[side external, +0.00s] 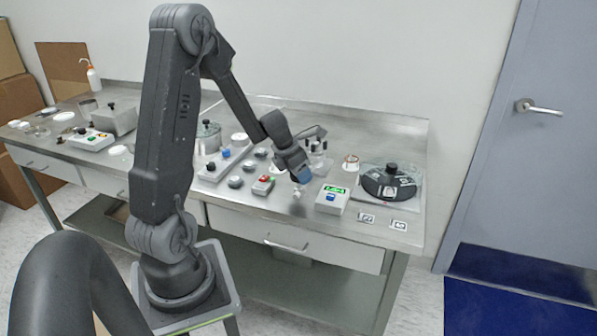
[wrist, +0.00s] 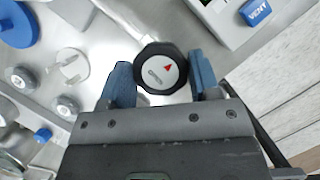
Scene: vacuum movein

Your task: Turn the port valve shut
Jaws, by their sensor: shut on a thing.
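The port valve's knob (wrist: 161,69) is black and many-sided. Its white face carries a red arrow and small dark lettering that I cannot read for certain. In the wrist view it sits between the two blue fingers of my gripper (wrist: 162,79), which is shut on it. The red arrow points to the upper right of that picture. In the side view my gripper (side external: 302,174) is low over the front half of the steel bench, and the knob is mostly hidden by the fingers.
A white box (side external: 331,199) with a green display and blue button stands close to the right of my gripper. A black-lidded round vessel (side external: 389,183) stands beyond it. The bench (side external: 347,229) is bare in front.

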